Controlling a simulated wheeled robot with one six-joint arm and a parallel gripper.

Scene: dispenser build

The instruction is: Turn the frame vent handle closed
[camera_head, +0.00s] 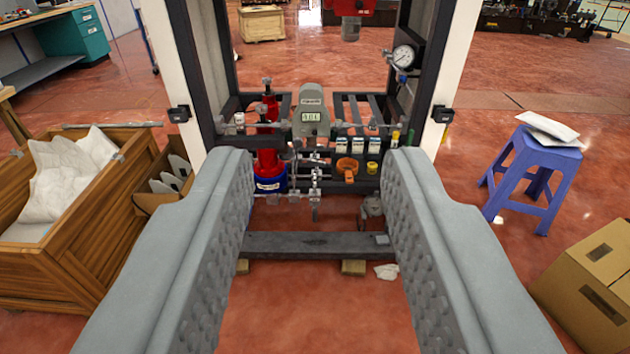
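The dispenser frame (426,85) stands ahead, with dark posts and a crossbar low at the front. Inside it are a grey meter (311,117) with a small display, thin piping with small fittings (315,175), and a pressure gauge (403,57) on the right post. I cannot single out the vent handle or tell its position; the fittings are too small. A small yellow-topped part (395,137) stands at the right of the piping. My gripper (318,165) is open and empty. Its two grey padded fingers flank the view of the piping, apart from it, and hide parts of the frame's lower sides.
A red and blue cylinder (268,172) and an orange part (347,168) sit low in the frame. A wooden crate (62,262) with white sacks stands left. A blue stool (531,170) and a cardboard box (590,285) stand right. The floor before the frame is mostly clear.

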